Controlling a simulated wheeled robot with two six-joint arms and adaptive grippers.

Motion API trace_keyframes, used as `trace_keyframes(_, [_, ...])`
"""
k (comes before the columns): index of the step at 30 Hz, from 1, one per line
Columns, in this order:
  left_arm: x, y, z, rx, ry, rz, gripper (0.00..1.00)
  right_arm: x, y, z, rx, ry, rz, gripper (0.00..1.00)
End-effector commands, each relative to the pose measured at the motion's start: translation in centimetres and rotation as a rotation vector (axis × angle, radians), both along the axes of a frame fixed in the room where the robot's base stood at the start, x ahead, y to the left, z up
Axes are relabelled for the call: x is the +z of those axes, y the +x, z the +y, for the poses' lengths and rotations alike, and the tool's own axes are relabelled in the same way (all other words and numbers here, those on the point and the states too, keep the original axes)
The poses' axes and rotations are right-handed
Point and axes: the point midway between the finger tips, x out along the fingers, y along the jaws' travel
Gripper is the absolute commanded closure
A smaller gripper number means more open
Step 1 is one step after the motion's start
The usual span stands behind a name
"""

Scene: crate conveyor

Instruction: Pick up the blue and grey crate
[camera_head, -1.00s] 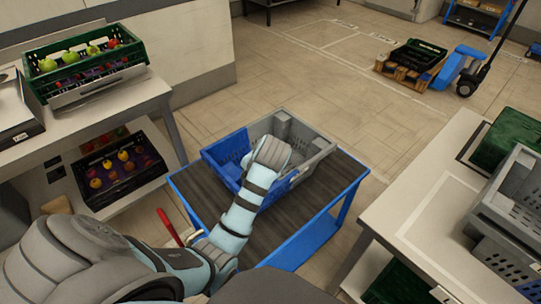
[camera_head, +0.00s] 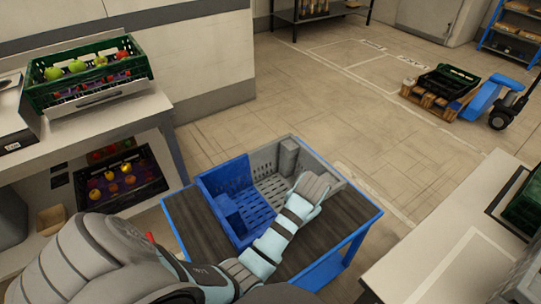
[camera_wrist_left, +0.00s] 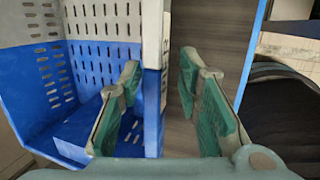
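The blue and grey crate (camera_head: 226,178) is empty and sits upright on the dark belt of a blue-framed conveyor (camera_head: 338,228). Its left and near part is blue, its far right part grey. My left gripper (camera_head: 316,188) is over the crate's right wall; its fingers are hidden in the head view. In the left wrist view the gripper (camera_wrist_left: 160,72) is open, one green-padded finger on the crate's inner side and the other outside over the belt. The crate wall (camera_wrist_left: 152,100) runs between them, not visibly clamped. My right gripper is not in view.
A bench (camera_head: 150,106) on the left carries a green crate of fruit (camera_head: 136,66), with a dark fruit crate (camera_head: 84,198) below. A pale table (camera_head: 440,262) stands at the right. A pallet jack (camera_head: 482,100) with a pallet stands behind. The floor beyond the conveyor is clear.

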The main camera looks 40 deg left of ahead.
Motion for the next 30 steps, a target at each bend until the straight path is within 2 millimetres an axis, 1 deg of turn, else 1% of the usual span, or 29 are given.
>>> trace_keyframes(4, [-2.0,0.6,0.6,-0.001,0.002,0.002,0.68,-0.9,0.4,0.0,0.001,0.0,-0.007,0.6])
trace_keyframes(9, [-5.0,1.6,1.3,-0.002,0.001,0.0,0.68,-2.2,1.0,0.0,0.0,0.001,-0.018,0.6])
trace_keyframes(12, [-5.5,1.8,1.5,-0.003,0.0,0.0,0.68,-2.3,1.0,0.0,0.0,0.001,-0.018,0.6])
trace_keyframes(17, [-5.4,1.8,1.5,-0.003,0.0,-0.001,0.68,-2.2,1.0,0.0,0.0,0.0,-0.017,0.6])
trace_keyframes(21, [-5.3,1.8,1.5,-0.003,0.0,-0.001,0.91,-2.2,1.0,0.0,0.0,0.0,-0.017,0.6])
trace_keyframes(23, [-5.3,1.8,1.5,-0.003,0.0,-0.001,1.0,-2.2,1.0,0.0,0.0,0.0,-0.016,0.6])
trace_keyframes(30, [-5.3,1.8,1.5,-0.003,0.001,-0.001,1.0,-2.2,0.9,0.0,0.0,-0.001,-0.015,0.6])
